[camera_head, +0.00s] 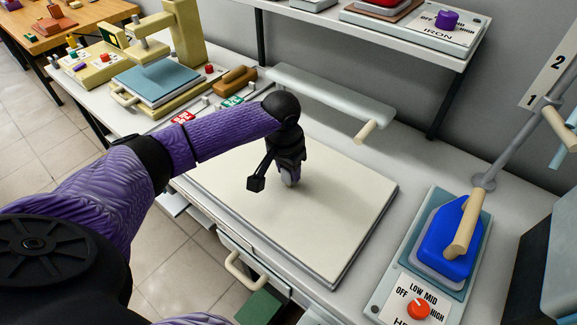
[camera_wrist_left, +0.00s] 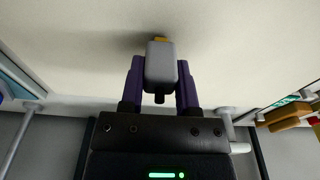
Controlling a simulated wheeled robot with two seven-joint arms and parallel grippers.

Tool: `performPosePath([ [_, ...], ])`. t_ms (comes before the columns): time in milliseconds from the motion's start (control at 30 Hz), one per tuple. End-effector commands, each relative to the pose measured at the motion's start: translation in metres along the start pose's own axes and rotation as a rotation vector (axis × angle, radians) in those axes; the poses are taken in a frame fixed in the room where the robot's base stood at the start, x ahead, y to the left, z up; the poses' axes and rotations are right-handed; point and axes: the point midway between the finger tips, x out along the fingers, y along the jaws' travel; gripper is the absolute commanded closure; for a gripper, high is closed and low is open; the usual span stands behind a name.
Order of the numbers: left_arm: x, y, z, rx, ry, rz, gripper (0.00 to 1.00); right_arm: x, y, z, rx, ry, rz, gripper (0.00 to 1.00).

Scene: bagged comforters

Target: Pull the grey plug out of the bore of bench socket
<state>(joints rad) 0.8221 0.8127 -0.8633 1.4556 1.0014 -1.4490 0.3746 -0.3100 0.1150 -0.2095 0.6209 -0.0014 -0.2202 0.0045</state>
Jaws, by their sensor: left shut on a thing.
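My left gripper (camera_head: 289,172) hangs over the cream pad (camera_head: 330,205) in the head view, pointing down. In the left wrist view its two purple fingers are shut on the grey plug (camera_wrist_left: 160,66), one on each side. The plug has a yellow end (camera_wrist_left: 160,39) toward the pad and a dark stub toward the gripper body. No socket surrounds the plug. I cannot tell whether its yellow end touches the pad. In the head view the plug is mostly hidden by the fingers. I cannot make out the bench socket's bore for certain. My right gripper is not in view.
Red (camera_head: 183,118) and green (camera_head: 232,101) labels lie behind the pad at left, near a brown-handled tool (camera_head: 236,79). A yellow press (camera_head: 165,75) stands farther left. A blue iron-like block (camera_head: 450,238) sits at right. A shelf (camera_head: 400,32) overhangs the back.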

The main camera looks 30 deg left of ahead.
Motion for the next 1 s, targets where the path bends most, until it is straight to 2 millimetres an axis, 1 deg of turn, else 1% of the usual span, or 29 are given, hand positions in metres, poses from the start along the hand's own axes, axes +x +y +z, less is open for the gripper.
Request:
performPosePath([
  [233, 0.004, 0.0003, 0.0006, 0.0, 0.0, 0.001, 1.0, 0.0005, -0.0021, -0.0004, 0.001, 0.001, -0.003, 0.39],
  [267, 0.0039, 0.0003, 0.0005, 0.0, 0.0, 0.001, 0.56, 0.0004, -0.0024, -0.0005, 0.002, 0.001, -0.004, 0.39],
  [300, 0.0038, 0.0002, 0.0005, 0.0, 0.0, 0.001, 0.47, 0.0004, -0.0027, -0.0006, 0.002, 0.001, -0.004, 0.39],
  [367, 0.0038, 0.0002, 0.0005, 0.0, 0.0, 0.0, 0.34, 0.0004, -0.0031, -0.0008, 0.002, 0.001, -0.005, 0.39],
  [400, 0.0037, 0.0002, 0.0005, 0.0, 0.0, 0.0, 0.26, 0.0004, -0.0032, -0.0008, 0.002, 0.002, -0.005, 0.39],
  [433, 0.0037, 0.0002, 0.0004, 0.0, 0.0, 0.0, 0.2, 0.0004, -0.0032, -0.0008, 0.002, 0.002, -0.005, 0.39],
  [600, 0.0037, 0.0001, 0.0004, 0.0, 0.0, 0.0, 0.19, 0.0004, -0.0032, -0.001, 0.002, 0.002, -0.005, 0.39],
  [633, 0.0037, 0.0, 0.0005, 0.0, 0.0, 0.0, 0.14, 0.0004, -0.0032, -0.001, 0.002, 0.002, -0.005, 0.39],
  [700, 0.0037, 0.0, 0.0005, 0.0, 0.0, 0.0, 0.0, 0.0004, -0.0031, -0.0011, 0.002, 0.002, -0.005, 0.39],
  [1000, 0.0036, 0.0, 0.0004, 0.0, 0.0, 0.0, 0.0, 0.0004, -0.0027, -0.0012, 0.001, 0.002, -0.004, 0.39],
])
